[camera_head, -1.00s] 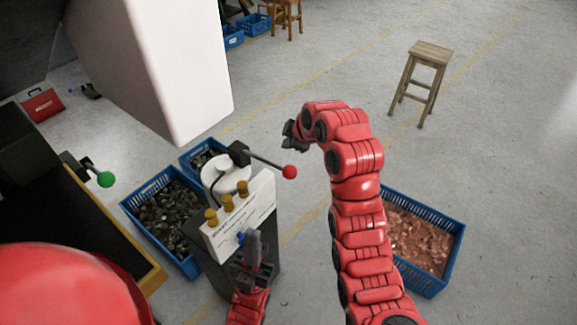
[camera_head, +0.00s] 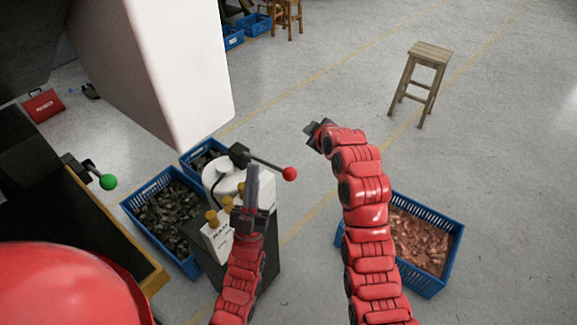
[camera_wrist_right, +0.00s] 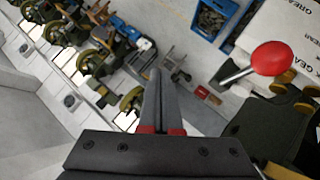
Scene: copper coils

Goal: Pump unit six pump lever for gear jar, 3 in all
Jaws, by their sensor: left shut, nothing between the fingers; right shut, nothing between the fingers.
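The pump unit (camera_head: 267,232) is a dark stand with a white panel, brass fittings and a white round lid on top. Its pump lever (camera_head: 265,162) is a thin rod pointing right to a red ball knob (camera_head: 289,174). The knob shows large in the right wrist view (camera_wrist_right: 272,58), right of the fingers. My left gripper (camera_head: 252,175) is shut and empty, upright in front of the panel and hiding part of it. My right gripper (camera_head: 312,127) is shut and empty, above and right of the knob, apart from it. The gear jar cannot be singled out.
A blue crate of dark scrap (camera_head: 165,215) stands left of the unit, and a crate of copper pieces (camera_head: 420,243) stands right, behind my right arm. A green-knobbed lever (camera_head: 108,181) is at left. A wooden stool (camera_head: 428,52) stands on open floor.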

